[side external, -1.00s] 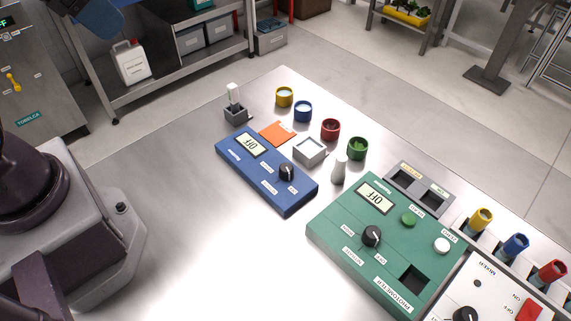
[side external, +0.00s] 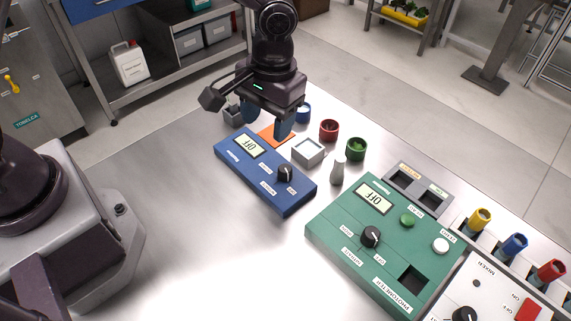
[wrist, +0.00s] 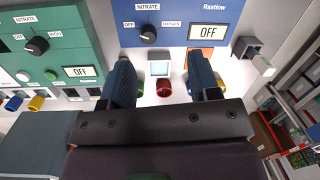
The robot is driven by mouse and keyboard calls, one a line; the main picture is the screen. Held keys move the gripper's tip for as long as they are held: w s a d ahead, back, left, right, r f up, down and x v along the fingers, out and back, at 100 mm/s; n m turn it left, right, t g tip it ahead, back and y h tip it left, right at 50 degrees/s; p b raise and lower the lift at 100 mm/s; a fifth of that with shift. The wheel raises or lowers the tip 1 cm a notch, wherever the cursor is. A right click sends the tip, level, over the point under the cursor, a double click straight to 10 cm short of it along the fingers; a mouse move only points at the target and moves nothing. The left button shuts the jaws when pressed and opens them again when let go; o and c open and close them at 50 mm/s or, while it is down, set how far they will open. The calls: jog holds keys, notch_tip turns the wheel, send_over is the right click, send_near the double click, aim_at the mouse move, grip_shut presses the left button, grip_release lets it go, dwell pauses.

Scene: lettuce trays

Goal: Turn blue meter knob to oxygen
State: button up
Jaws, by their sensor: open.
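The blue meter (side external: 262,183) lies on the metal table in the side view. Its display (side external: 247,146) reads OFF. Its black knob (side external: 285,173) is near the meter's right end. In the wrist view the knob (wrist: 148,34) sits between the labels OFF and OXYGEN, with NITRATE above; where its pointer aims is hard to tell. My gripper (side external: 265,120) is above the far side of the meter, apart from the knob. Its two blue fingers are spread wide with nothing between them, as the wrist view also shows (wrist: 163,82).
A green photometer (side external: 375,240) with its own black knob stands to the right, beside a white mixer panel (side external: 490,295). Red (side external: 329,130) and green (side external: 356,149) cups, a white-grey square holder (side external: 308,151) and a small pale bottle (side external: 338,170) stand behind the blue meter. The table's front left is clear.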

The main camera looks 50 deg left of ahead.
aim_at(285, 168)
jog(key=w+f+n, duration=0.1)
jog(key=f, duration=0.3)
jog(key=w+d+f+n, duration=0.1)
jog(key=f, duration=0.3)
jog(key=f+n, duration=0.2)
jog(key=f, duration=0.3)
jog(key=shift+w+d+t, duration=0.15)
jog(key=shift+w+t, duration=0.25)
jog(key=c, duration=0.9)
